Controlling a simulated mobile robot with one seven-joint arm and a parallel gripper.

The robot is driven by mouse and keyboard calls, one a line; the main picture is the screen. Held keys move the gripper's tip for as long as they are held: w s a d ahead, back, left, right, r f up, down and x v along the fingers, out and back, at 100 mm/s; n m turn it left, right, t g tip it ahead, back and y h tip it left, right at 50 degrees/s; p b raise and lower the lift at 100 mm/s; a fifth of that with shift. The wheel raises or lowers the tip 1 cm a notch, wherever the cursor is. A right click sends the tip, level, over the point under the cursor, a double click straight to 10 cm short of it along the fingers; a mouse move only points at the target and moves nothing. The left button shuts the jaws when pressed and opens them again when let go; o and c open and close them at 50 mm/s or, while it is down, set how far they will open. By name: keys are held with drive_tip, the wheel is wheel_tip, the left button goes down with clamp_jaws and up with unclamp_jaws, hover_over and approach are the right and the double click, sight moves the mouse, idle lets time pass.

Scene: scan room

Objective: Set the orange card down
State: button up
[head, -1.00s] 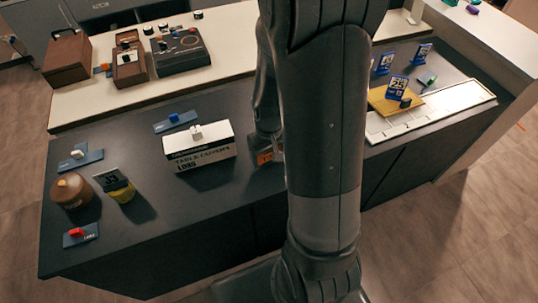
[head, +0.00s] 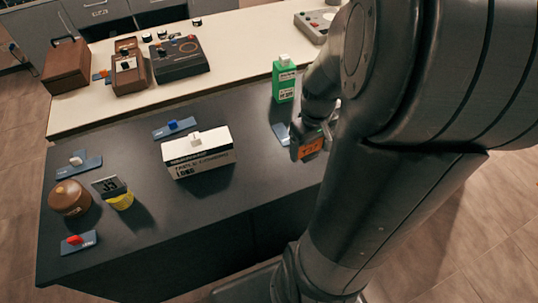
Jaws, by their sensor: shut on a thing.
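The orange card (head: 311,148) shows at the right end of the visible dark counter (head: 235,205), with dark marks on its face. My gripper (head: 318,135) is shut on it, with the card at the fingers' lower end. Whether the card touches the counter top or is held just above it I cannot tell. My arm hides the counter to the right of the gripper.
A green box (head: 285,82) and a blue-grey plate (head: 281,135) are close to my gripper. Bare counter lies between white box and gripper.

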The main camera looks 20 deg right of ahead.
drive_tip(key=shift+s+d+r, duration=0.1)
drive_tip(key=shift+d, duration=0.05)
drive_tip(key=w+a+n, duration=0.2)
drive_tip(key=w+a, duration=0.1)
drive_tip(key=a, duration=0.5)
drive_tip(key=w+a+n, duration=0.2)
drive_tip(key=w+a, duration=0.1)
drive_tip(key=a, duration=0.4)
drive_tip(key=s+a+f+n, duration=0.1)
drive_tip(key=a+f, duration=0.1)
drive_tip(key=a, duration=0.7)
drive_tip(key=s+a+f+n, duration=0.1)
drive_tip(key=a+f, duration=0.1)
drive_tip(key=a, duration=0.7)
drive_tip(key=a+f+n, duration=0.1)
drive_tip(key=a+f, duration=0.1)
drive_tip(key=a, duration=0.8)
drive_tip(key=shift+s+a+f+n, duration=0.1)
drive_tip(key=shift+s+f+n, duration=0.2)
drive_tip(key=shift+s+f, duration=0.1)
drive_tip(key=shift+f, duration=2)
drive_tip(key=shift+f, duration=0.15)
drive_tip(key=o, duration=1)
